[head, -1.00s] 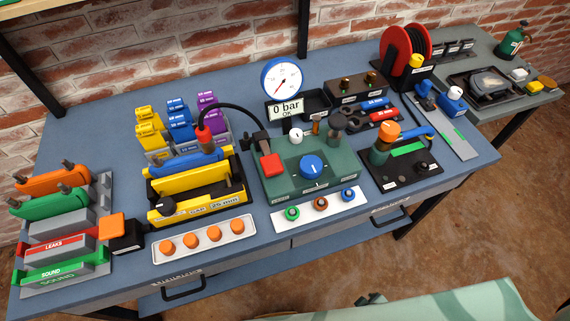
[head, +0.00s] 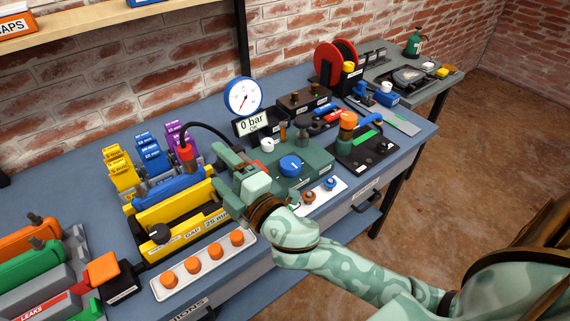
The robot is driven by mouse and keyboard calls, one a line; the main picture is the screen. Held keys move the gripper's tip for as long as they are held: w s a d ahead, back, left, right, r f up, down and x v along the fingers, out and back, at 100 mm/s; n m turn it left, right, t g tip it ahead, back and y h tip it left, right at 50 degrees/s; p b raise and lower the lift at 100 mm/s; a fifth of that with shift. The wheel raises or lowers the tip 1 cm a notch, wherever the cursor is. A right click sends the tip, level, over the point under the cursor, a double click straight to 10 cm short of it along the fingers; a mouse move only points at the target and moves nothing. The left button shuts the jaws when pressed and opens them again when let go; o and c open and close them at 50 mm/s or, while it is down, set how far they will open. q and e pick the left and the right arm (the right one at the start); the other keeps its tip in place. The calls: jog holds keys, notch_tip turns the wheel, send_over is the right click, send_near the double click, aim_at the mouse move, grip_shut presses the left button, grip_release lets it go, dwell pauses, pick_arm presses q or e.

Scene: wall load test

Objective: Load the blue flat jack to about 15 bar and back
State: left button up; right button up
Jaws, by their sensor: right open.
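The blue flat jack (head: 178,186) sits in the yellow gap fixture (head: 172,210), which is marked 25 mm. A red coupling (head: 186,153) stands at the jack's end and a black hose runs from it toward the green pump unit (head: 312,160). The pump unit carries a blue knob (head: 291,166) and a white knob (head: 267,145). The round gauge (head: 243,97) stands behind, and the display (head: 252,122) reads 0 bar. My right gripper (head: 223,178) is open and empty over the fixture's right end, hiding the pump's left part. My left gripper is out of view.
A white tray with several orange knobs (head: 204,264) lies in front of the fixture. Yellow, blue (head: 152,155) and purple blocks stand behind it. A black plate with an orange-topped post (head: 347,121) and a red reel (head: 335,62) are farther right.

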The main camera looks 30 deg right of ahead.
jog(key=a+r+n+g+y, duration=0.35)
jog(key=a+n+y, duration=0.3)
jog(key=n, duration=0.25)
jog(key=a+r+n+g+y, duration=0.35)
jog(key=a+n+y, duration=0.3)
jog(key=n, duration=0.25)
jog(key=n+g+h, duration=1)
jog(key=g+h, duration=0.2)
jog(key=h, duration=0.5)
send_near(291, 162)
notch_tip(291, 162, down, 9)
jog(key=b, duration=0.5)
jog(key=shift+s+f, duration=0.1)
jog(key=shift+f, duration=0.05)
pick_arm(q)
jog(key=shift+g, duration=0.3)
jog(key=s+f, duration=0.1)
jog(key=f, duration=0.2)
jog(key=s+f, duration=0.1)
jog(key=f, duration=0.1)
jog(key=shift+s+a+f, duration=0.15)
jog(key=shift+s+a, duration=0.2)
